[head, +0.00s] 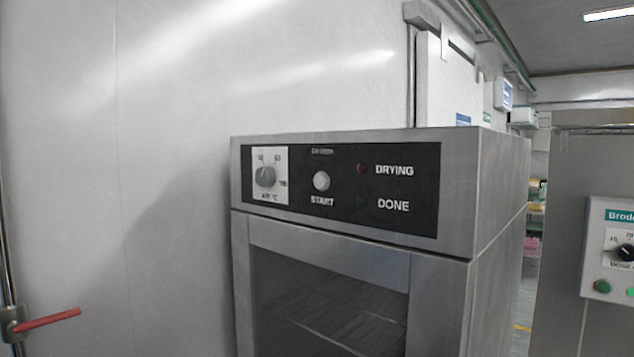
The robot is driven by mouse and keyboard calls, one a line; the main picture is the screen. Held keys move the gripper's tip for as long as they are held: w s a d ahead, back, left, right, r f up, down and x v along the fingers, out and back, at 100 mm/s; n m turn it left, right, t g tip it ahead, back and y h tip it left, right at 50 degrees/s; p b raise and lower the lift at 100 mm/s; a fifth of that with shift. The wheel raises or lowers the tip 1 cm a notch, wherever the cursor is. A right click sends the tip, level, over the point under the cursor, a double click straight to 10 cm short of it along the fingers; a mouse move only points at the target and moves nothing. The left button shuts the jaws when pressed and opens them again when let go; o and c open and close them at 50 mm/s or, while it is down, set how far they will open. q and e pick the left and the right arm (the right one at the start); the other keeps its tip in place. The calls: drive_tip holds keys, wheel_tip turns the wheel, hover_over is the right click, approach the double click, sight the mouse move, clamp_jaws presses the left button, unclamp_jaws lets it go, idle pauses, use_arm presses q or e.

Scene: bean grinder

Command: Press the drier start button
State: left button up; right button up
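The drier (455,230) is a steel cabinet in the middle of the head view. Its black control panel (420,220) runs along the top front. The round pale start button (321,181) sits on the panel above the word START. A grey temperature dial (265,176) is to its left. To its right, a dark red DRYING lamp (362,169) and a dark green DONE lamp (362,201) both look unlit. Neither of my grippers is in view, and nothing touches the button.
The drier's glass door (330,300) is shut, with a rack behind it. A pale wall (160,120) stands to the left, with a red handle (48,320) at lower left. Another control box (612,250) with a dial and green buttons is at far right. The space before the panel looks clear.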

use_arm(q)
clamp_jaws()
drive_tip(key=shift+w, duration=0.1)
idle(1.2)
